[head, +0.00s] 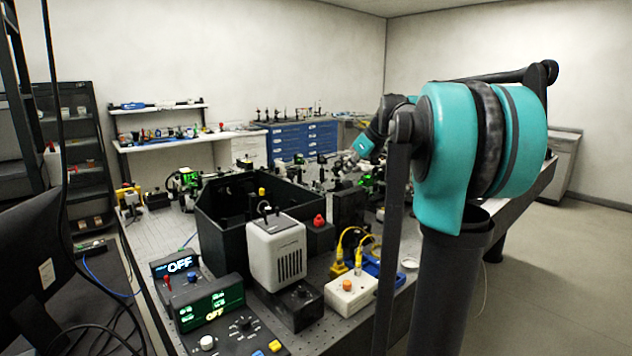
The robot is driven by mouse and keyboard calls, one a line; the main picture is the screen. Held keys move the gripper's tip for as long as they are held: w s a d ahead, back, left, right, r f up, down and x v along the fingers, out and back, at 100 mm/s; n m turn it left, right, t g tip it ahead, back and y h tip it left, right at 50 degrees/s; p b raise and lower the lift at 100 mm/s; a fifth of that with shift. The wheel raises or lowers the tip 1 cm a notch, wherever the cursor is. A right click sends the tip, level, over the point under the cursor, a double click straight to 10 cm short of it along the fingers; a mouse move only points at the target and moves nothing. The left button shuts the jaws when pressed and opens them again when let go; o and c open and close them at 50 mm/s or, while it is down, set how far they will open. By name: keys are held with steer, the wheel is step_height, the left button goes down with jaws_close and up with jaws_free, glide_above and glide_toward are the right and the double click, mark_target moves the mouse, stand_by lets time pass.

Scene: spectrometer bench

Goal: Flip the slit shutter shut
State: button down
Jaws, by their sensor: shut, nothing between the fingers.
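The slit shutter cannot be made out for certain at this size. A black open-topped enclosure (222,226) stands on the optical bench in the middle of the view. A small black box with a red knob (318,220) sits at its right side. A pale grey vented unit (277,252) stands in front of it. My gripper (341,167) is small and far off, over the bench behind and to the right of the enclosure. It is shut and empty, angled down to the left. My arm hides part of the bench on the right.
Control boxes with OFF displays (208,305) stand at the front left. A white box with an orange button (350,294) and yellow cables stands at the front edge. Optics crowd the bench behind. A monitor (38,270) is at the left. Floor on the right is clear.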

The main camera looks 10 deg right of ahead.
mark_target(313, 185)
stand_by(0.3)
steer(key=w+a+f, duration=0.4)
steer(key=w, duration=0.1)
steer(key=w+a+f, duration=0.2)
steer(key=shift+w+a, duration=0.25)
stand_by(0.7)
